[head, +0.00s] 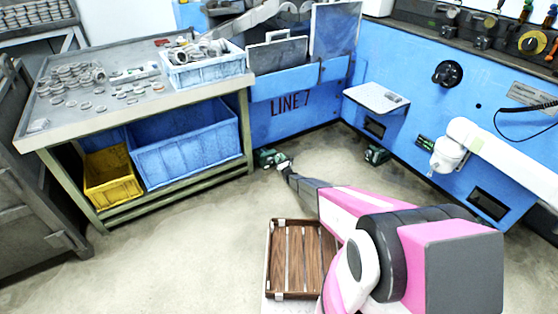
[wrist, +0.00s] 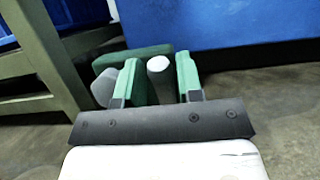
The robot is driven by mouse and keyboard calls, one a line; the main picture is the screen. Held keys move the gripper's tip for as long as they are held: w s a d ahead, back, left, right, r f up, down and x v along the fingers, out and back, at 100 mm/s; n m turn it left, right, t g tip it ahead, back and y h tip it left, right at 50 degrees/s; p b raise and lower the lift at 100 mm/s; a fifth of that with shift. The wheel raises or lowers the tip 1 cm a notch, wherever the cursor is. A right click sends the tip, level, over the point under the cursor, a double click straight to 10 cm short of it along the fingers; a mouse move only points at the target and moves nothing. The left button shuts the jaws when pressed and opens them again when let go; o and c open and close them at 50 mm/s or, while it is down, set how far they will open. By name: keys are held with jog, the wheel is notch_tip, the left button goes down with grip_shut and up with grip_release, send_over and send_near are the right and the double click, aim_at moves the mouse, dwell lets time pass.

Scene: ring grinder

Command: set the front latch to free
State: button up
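A dark green latch unit (head: 267,156) sits low on the floor at the foot of the blue machine, under the LINE 7 lettering. My gripper (head: 284,167) is right at it, reaching down from the lower right. In the wrist view my gripper (wrist: 160,80) has its two green fingers apart, one on each side of an upright grey lever with a pale round top (wrist: 159,66). A small gap seems to show beside the lever. A green block (wrist: 110,58) with a grey rounded end lies behind the left finger. No latch marking is readable.
A second dark green floor unit (head: 376,154) stands to the right by the blue machine (head: 420,90). A workbench (head: 150,100) with rings and bins is at left. A wooden-slatted tray (head: 300,255) is in front. The floor between is clear.

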jog(key=s+a+r, duration=0.8)
jog(key=r, duration=0.2)
jog(key=shift+a, duration=0.2)
